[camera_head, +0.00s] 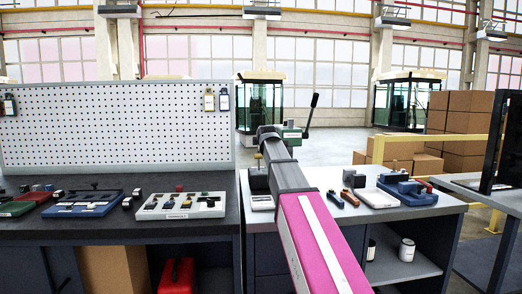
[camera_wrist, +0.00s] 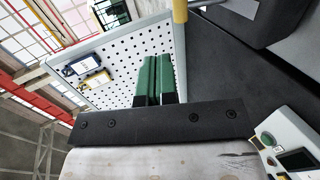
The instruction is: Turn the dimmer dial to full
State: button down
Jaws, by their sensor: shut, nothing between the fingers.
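I cannot clearly pick out the dimmer dial in either view. A light grey control panel (camera_head: 150,212) with several small knobs and switches lies on the left bench; its labels are too small to read. My gripper (camera_wrist: 158,60) shows in the wrist view with its two green fingers shut together and nothing between them. The fingers are in front of the pegboard and touch nothing that I can see. In the head view my arm reaches over the right bench and hides part of it. A pale unit (camera_wrist: 295,140) with a green button and dark screen is at the lower right of the wrist view.
The white pegboard (camera_head: 110,125) stands behind the left bench (camera_head: 110,228). A blue tray (camera_head: 70,210) lies left of the grey panel. A blue tool (camera_head: 408,190) sits on the right bench.

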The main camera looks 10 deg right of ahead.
aim_at(211, 202)
jog(key=k, duration=1)
